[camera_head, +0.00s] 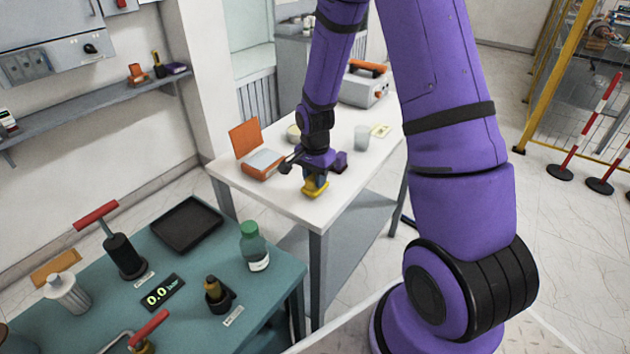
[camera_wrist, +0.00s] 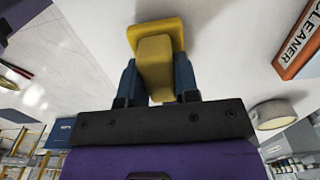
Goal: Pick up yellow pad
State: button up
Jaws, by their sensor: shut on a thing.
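The yellow pad (camera_head: 314,188) is a yellow block with a wider yellow plate at its lower end. It is at my gripper over the white table (camera_head: 235,178), near its front corner. In the wrist view the pad (camera_wrist: 155,62) sits between the two blue fingers of my gripper (camera_wrist: 157,85), which are shut on its narrower part. The plate end points away from the gripper. I cannot tell whether the pad touches the table top. My gripper (camera_head: 316,178) points downward in the head view.
A teal bench (camera_head: 205,270) with a black tray (camera_head: 186,224) and a green-capped bottle (camera_head: 254,245) stands in front.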

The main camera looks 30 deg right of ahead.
notch_tip(320, 180, up, 2)
jog(key=shift+r, duration=0.25)
jog(key=a+r, duration=0.1)
jog(key=a, duration=1.5)
jog(key=shift+w+r, duration=0.2)
jog(key=shift+w, duration=0.15)
jog(key=shift+o, duration=0.3)
